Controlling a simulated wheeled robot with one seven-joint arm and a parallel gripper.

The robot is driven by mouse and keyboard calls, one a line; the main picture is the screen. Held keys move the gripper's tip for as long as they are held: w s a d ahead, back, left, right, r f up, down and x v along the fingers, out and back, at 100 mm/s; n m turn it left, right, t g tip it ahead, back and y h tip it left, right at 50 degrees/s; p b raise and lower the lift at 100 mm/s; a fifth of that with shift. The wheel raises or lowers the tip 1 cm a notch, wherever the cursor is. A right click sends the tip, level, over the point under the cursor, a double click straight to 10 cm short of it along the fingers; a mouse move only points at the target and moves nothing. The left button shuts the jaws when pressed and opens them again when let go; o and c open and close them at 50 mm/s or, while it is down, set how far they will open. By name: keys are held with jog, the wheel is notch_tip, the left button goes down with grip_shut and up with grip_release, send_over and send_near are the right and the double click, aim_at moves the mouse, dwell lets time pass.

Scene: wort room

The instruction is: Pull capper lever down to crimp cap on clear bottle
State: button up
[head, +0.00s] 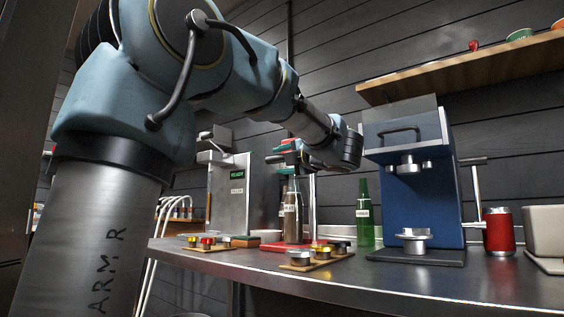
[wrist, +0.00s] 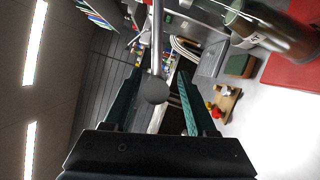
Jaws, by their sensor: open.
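The capper lever (wrist: 157,40) is a pale rod ending in a dark ball knob (wrist: 155,90). My gripper (wrist: 158,72) is open, its two teal fingers on either side of the knob, with visible gaps. In the head view my gripper (head: 284,150) is beside the capper top, which it partly hides. The cap cannot be made out.
A green bottle (head: 365,212) stands right of the capper. A blue machine (head: 415,205) and a red can (head: 498,232) are farther right. Boards with metal pieces (head: 318,257) lie in front. A grey machine with a READY display (head: 230,195) stands behind left.

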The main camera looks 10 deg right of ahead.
jog(key=v, duration=1)
jog(key=shift+s+d, duration=0.2)
jog(key=shift+s, duration=0.15)
